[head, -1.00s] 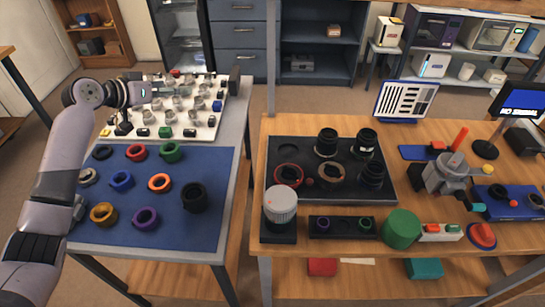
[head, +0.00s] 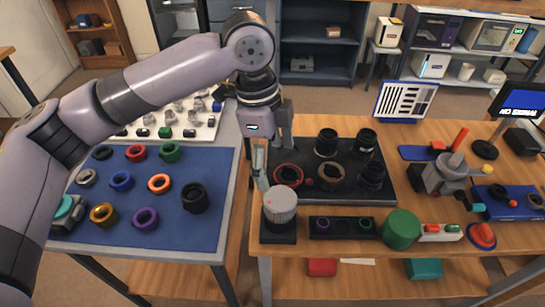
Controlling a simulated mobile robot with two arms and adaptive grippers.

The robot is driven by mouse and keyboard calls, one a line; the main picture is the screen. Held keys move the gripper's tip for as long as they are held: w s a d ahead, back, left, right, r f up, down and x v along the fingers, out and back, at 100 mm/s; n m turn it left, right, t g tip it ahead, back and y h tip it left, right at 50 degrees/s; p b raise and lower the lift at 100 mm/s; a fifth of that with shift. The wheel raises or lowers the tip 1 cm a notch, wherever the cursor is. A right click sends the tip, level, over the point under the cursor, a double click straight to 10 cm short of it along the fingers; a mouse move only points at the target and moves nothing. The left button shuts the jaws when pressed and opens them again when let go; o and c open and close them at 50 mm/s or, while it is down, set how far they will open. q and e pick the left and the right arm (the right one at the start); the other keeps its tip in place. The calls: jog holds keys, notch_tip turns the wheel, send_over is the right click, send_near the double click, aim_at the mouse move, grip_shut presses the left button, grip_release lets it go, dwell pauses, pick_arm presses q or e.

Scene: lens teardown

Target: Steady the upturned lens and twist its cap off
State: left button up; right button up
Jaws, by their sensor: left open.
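A pale grey ribbed cap (head: 281,203) sits upright on top at the near left corner of the wooden bench, with a small red mark on its top. Below it is a black block-like base (head: 279,237); I cannot make out the lens body between them. My left gripper (head: 270,170) hangs just above and behind the cap, with fingers pointing down. It is open and empty. One finger ends close to the cap's upper left edge; I cannot tell whether it touches. My right gripper is out of view.
A black tray (head: 335,195) with dark lenses and rings lies right behind the cap. A black holder (head: 341,228) and a green cylinder (head: 401,229) stand to its right. A blue mat (head: 170,224) with several coloured rings lies left, across a gap between tables.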

aim_at(280, 197)
pick_arm(q)
jog(key=f, duration=0.4)
jog(key=d+f, duration=0.1)
jog(key=f, duration=0.7)
jog(key=shift+s+d, duration=0.3)
